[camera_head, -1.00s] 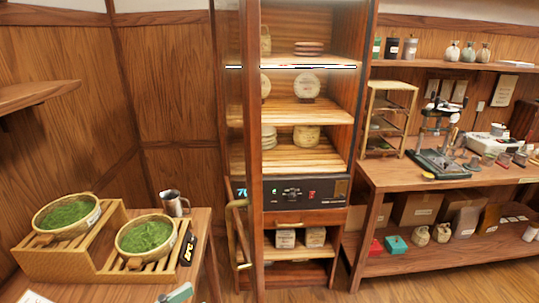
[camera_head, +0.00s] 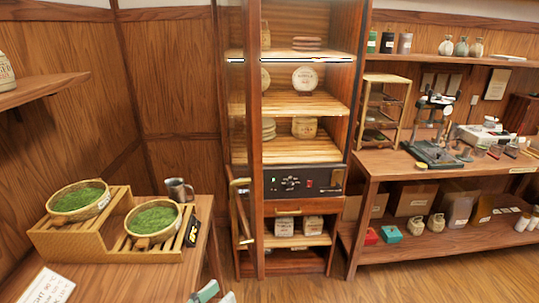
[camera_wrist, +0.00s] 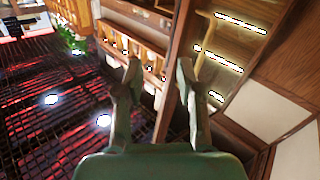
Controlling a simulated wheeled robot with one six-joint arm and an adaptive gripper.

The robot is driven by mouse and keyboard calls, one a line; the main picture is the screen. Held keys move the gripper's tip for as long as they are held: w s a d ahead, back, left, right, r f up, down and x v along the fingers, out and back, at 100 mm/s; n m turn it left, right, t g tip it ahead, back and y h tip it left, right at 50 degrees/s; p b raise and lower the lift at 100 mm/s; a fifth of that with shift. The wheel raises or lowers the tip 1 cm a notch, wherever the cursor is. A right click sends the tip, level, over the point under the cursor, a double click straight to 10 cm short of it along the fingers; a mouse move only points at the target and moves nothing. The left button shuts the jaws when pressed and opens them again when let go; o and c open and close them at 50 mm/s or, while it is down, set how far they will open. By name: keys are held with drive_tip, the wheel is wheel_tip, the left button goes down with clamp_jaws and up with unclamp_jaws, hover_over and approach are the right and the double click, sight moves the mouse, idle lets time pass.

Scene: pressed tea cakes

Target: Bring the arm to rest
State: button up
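My gripper (camera_wrist: 158,78) shows in the wrist view with its two greenish fingers apart and nothing held between them. Wooden shelving and the edge of a wooden frame show beyond the fingers. In the head view, a small greenish part (camera_head: 205,292) at the bottom edge looks like part of my arm or gripper; the rest is out of frame. The tall wooden cabinet (camera_head: 256,200) stands ahead, with tea cakes such as a round wrapped one (camera_head: 305,77) on its shelves.
A table at left (camera_head: 115,278) holds a stepped wooden stand (camera_head: 75,245) with two baskets of green leaves, and a metal mug (camera_head: 179,189). A wall shelf (camera_head: 45,92) juts out at left. A workbench (camera_head: 385,174) with tools stands at right. Floor shows at lower right.

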drive_tip(key=w+d+f+n+t+y, duration=0.1)
drive_tip(key=d+f+n+y, duration=0.25)
drive_tip(key=d+f, duration=0.35)
drive_tip(key=w+d+f+n+y, duration=0.2)
drive_tip(key=d+f+n, duration=0.2)
drive_tip(key=f, duration=0.5)
drive_tip(key=s+d+f+n+g+y, duration=0.1)
drive_tip(key=s+d+f+n+y, duration=0.25)
drive_tip(key=s+d+f, duration=0.55)
drive_tip(key=s+d+f+g+y, duration=0.1)
drive_tip(key=s+d+y, duration=0.15)
drive_tip(key=s, duration=0.45)
drive_tip(key=s+d+f+y, duration=0.1)
drive_tip(key=s+d+f, duration=0.15)
drive_tip(key=s, duration=0.45)
drive_tip(key=s+d+r+m, duration=0.1)
drive_tip(key=s+r+m, duration=0.1)
drive_tip(key=s+r, duration=0.4)
drive_tip(key=s+d+r+m+t+h, duration=0.1)
drive_tip(key=s+d+r+m, duration=0.1)
drive_tip(key=s+r, duration=0.3)
drive_tip(key=shift+s+d+r+m+t, duration=0.25)
drive_tip(key=shift+s+r+m+t, duration=0.1)
drive_tip(key=shift+s+m, duration=0.25)
